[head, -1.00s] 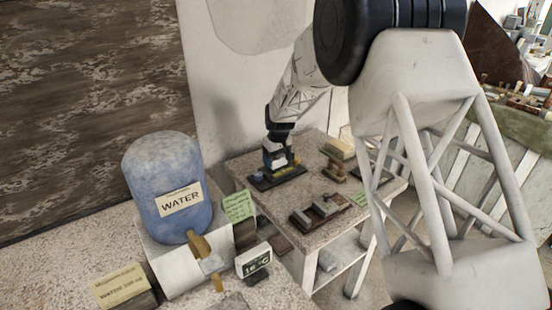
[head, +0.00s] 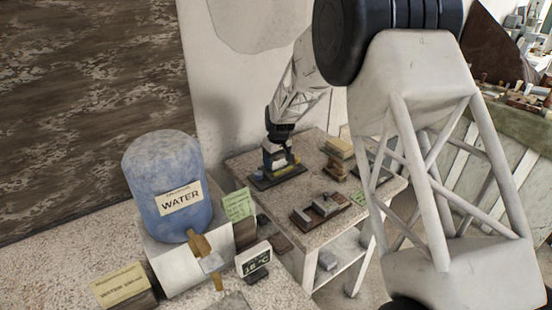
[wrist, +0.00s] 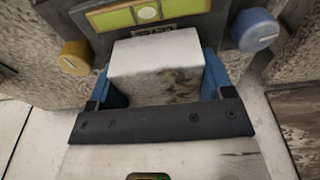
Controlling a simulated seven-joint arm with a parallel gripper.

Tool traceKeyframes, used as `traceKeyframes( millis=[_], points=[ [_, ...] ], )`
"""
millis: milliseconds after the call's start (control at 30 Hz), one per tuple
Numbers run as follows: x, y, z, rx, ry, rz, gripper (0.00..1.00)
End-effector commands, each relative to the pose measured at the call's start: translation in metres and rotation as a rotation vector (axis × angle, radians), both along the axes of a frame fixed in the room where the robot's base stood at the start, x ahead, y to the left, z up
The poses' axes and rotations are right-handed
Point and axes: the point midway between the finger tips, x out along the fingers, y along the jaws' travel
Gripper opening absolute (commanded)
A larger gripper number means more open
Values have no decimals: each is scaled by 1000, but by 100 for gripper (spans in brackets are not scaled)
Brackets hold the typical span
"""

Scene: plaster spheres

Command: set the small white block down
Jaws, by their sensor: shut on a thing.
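The small white block (wrist: 155,62) has a grey, stained front face. It sits between the two blue fingers of my gripper (wrist: 163,82) in the wrist view. My gripper is shut on it. In the head view my gripper (head: 278,158) is low over a dark device (head: 279,179) at the back left of the small speckled table (head: 255,162). In the wrist view the dark device (wrist: 222,34) lies just beyond the block, with a yellow-green panel, a yellow knob and a blue knob. I cannot tell whether the block touches the device.
A blue WATER tank (head: 163,172) and a temperature display (head: 253,260) are on the nearer left surface.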

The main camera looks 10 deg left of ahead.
Motion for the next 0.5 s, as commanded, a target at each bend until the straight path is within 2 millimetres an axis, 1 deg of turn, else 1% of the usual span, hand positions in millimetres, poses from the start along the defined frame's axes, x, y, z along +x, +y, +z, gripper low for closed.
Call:
traceKeyframes(
  millis=[367, 400, 467, 500],
  points=[
    [0, 0, -5, 0, 0, 0, 46],
    [0, 0, -5, 1, -1, 0, 79],
    [0, 0, -5, 0, 0, 0, 88],
    [0, 0, -5, 0, 0, 0, 94]
  ],
)
